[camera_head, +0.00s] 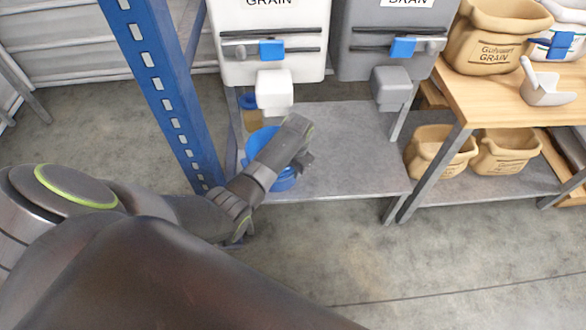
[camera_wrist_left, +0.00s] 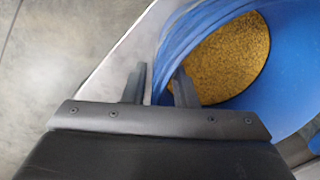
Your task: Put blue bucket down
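The blue bucket (camera_head: 284,180) is on the grey shelf (camera_head: 345,155) below the hoppers, partly covered by my left arm. In the left wrist view the bucket (camera_wrist_left: 292,60) is close up, with yellow-brown grain (camera_wrist_left: 232,58) inside. My left gripper (camera_head: 306,150) is at the bucket's rim. In the left wrist view its two fingers (camera_wrist_left: 160,80) stand apart, one outside the bucket and one over its inside, with the rim between them. A gap shows beside the outer finger. Whether the bucket's base rests fully on the shelf is hidden. My right gripper is out of view.
A white grain hopper (camera_head: 268,55) and a grey bran hopper (camera_head: 380,60) hang above the shelf. A blue upright post (camera_head: 160,85) stands left. A wooden table (camera_head: 505,95) with tan sacks (camera_head: 488,45) is at right. The shelf's right part is clear.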

